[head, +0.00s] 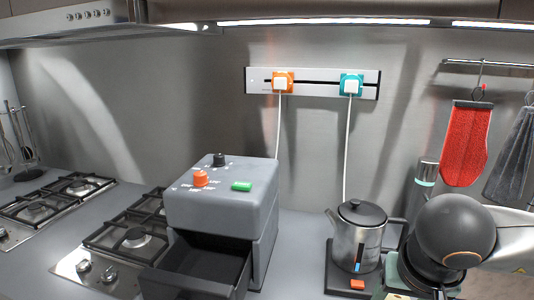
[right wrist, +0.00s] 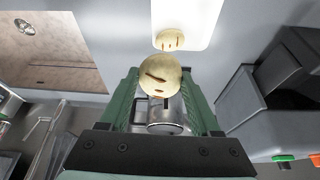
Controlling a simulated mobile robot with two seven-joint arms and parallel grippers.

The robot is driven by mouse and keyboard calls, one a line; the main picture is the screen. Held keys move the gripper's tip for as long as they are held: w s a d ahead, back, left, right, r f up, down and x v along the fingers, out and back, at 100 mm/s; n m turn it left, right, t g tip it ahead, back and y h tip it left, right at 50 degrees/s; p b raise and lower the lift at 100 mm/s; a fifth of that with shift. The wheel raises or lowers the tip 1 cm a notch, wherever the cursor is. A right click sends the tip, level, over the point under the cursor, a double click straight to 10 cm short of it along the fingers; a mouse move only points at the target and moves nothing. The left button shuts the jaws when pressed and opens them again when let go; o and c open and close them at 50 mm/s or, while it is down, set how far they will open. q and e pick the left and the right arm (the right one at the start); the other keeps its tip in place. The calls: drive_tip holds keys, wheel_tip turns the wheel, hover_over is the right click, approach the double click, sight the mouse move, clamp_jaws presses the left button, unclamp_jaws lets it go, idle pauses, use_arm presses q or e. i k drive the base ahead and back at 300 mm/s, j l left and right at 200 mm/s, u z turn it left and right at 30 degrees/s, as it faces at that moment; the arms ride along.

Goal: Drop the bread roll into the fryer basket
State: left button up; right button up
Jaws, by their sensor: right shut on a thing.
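The bread roll (right wrist: 160,76) is pale and round with brown score marks. It sits between the green fingers of my right gripper (right wrist: 160,72), which is shut on it. In the head view my right arm is at the lower right, beside the kettle, and hides the roll. The fryer basket (head: 194,272) is the dark drawer pulled out at the front of the grey fryer (head: 222,200), well left of my right gripper. The basket also shows at the right of the right wrist view (right wrist: 244,98). Its visible inside looks empty. My left gripper is not in view.
A steel kettle (head: 358,240) on its base stands between the fryer and my right arm. A second roll (right wrist: 169,40) lies on a white board (right wrist: 200,22). Gas hobs (head: 125,240) are at the left. Two cords hang from the wall strip (head: 313,82).

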sight(211, 278)
drive_tip(key=j+u, duration=0.2)
drive_tip(key=u, duration=0.15)
drive_tip(key=i+j+u, duration=0.1)
drive_tip(key=u, duration=0.25)
drive_tip(key=j+u, duration=0.25)
drive_tip(key=u, duration=0.15)
drive_tip(key=i, duration=0.05)
